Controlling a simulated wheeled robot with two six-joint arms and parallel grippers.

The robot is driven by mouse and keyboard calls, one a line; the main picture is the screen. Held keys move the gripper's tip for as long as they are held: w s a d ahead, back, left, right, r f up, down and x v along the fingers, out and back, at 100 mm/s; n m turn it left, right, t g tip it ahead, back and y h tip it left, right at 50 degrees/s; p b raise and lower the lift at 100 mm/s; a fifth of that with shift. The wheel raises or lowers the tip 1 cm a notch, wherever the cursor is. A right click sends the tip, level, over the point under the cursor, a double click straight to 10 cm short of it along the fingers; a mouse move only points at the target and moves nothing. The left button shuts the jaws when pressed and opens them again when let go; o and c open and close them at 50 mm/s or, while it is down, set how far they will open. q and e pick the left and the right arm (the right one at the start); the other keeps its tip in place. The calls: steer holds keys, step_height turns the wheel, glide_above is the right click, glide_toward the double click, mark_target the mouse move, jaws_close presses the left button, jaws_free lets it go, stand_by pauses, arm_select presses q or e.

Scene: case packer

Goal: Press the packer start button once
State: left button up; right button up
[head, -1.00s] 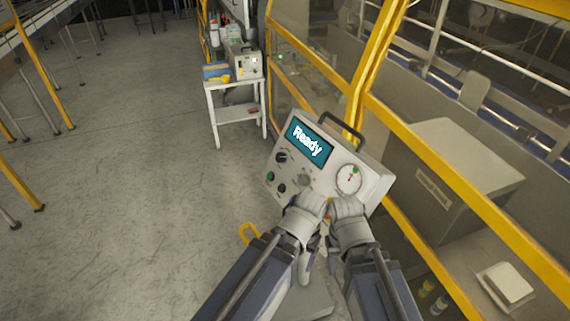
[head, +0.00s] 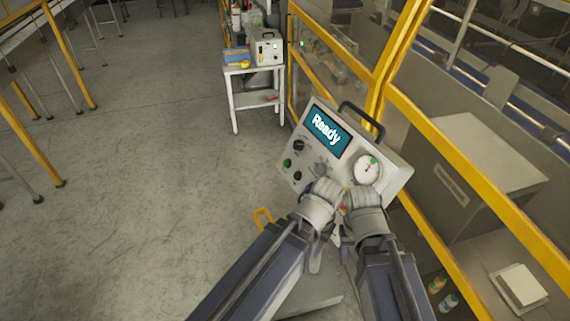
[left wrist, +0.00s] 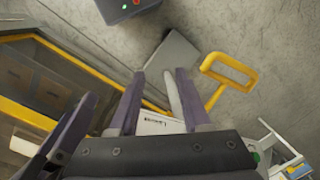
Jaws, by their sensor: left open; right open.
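The control panel (head: 318,176) is a light grey box with a teal screen reading "Ready". A green button (head: 287,162) is at its left edge, beside black knobs; I cannot read its label. A round gauge (head: 368,170) is at the right. My left gripper (head: 325,190) and right gripper (head: 364,196) are side by side in front of the panel's lower part, right of the green button. Both are open; their fingertips are mostly hidden in the head view. In the left wrist view, my left gripper's purple fingers (left wrist: 157,88) are apart with nothing between them.
A yellow-framed guard fence (head: 440,155) runs behind and right of the panel. A white side table (head: 233,98) with a small instrument box (head: 267,48) stands behind. A yellow handle (head: 263,217) is below the panel, by the left arm.

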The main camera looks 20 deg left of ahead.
arm_select(q)
jaws_close()
stand_by(1.3)
